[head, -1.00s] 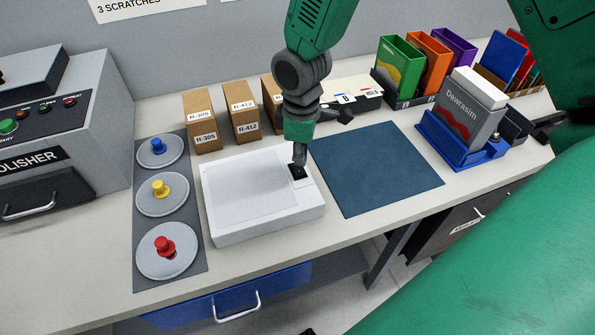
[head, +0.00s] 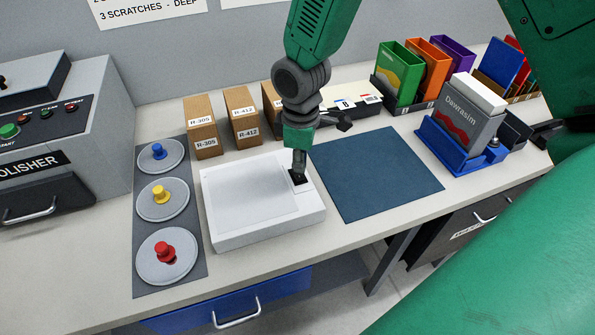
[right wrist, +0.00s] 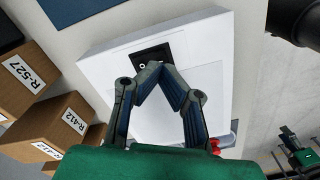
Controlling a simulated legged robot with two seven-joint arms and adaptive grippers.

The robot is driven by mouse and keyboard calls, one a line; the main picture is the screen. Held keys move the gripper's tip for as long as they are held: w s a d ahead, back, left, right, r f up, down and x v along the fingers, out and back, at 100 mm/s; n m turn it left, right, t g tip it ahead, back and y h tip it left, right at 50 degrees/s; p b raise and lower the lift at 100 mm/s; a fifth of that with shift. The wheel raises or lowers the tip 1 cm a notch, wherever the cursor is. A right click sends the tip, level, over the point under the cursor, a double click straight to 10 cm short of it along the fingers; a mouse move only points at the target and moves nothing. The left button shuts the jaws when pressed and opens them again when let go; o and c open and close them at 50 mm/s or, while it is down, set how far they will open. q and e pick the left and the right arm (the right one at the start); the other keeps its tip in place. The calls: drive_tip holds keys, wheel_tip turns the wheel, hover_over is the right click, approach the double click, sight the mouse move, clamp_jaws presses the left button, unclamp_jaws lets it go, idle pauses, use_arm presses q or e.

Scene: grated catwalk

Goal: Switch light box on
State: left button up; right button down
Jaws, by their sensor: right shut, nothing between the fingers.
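The white light box (head: 232,232) lies flat on the bench, with a pale panel on top that shows no clear glow. Its small black switch (head: 302,181) sits near the right edge of the top. In the right wrist view the switch (right wrist: 152,53) carries a small white round mark. My right gripper (head: 299,177) points down over the switch, shut and empty. In the right wrist view its fingertips (right wrist: 154,70) meet at the switch's near edge; I cannot tell whether they press it. My left gripper is not in view.
A blue mat (head: 375,172) lies right of the box. A grey strip (head: 143,203) with three coloured knobs on discs lies left. Brown cartons (head: 241,117) stand behind.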

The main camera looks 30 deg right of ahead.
sight(300, 177)
drive_tip(key=shift+a, duration=0.1)
idle(0.3)
drive_tip(key=shift+f+b, duration=0.7)
drive_tip(key=shift+f, duration=0.7)
idle(0.5)
drive_tip(key=shift+r, duration=0.1)
wheel_tip(300, 177, up, 7)
drive_tip(key=p, duration=0.7)
idle(0.4)
